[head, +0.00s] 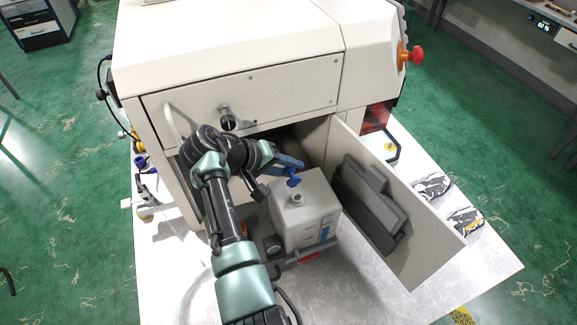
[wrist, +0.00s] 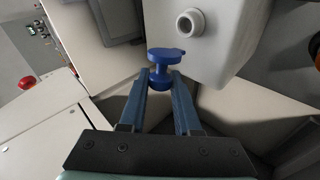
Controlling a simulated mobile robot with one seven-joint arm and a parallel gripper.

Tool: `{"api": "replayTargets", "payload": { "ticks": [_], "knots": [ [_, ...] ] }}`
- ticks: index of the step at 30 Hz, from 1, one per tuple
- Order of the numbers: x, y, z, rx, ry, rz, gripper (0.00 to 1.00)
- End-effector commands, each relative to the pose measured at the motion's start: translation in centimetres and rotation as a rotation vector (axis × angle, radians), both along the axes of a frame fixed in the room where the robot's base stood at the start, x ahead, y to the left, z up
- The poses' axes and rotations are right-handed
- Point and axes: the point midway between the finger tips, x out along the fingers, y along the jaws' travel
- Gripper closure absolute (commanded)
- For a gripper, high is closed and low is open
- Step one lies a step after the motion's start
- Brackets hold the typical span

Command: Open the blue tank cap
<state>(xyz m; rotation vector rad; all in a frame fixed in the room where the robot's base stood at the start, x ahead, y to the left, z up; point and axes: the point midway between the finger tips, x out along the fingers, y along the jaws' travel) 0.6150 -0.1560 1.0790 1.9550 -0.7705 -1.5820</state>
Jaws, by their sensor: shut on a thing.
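The white tank (head: 315,222) stands in the open bay of the machine. Its round neck (head: 297,199) is uncovered, and the open hole of the neck also shows in the wrist view (wrist: 190,22). The blue cap (wrist: 165,56) is off the neck, a little to one side of it, apart from the tank. My gripper (wrist: 161,80) is shut on the cap's lower part, with one blue finger on each side. In the head view the cap (head: 293,181) hangs just above the tank top, close to the neck, at my gripper (head: 291,166).
The machine's door (head: 410,225) stands open to the right of the tank, with a dark grey holder (head: 368,200) on its inner face. The machine body (head: 235,55) overhangs behind my arm. Two patterned items (head: 434,187) lie on the light table at right. The front table area is clear.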

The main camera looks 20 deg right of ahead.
Motion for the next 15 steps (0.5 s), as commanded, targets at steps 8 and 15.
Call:
{"api": "replayTargets", "payload": {
  "ticks": [8,15],
  "knots": [
    [-0.05,-0.02,-0.07,0.000,0.001,-0.001,0.39],
    [-0.02,0.14,0.10,0.000,-0.001,0.000,0.39]
  ]
}}
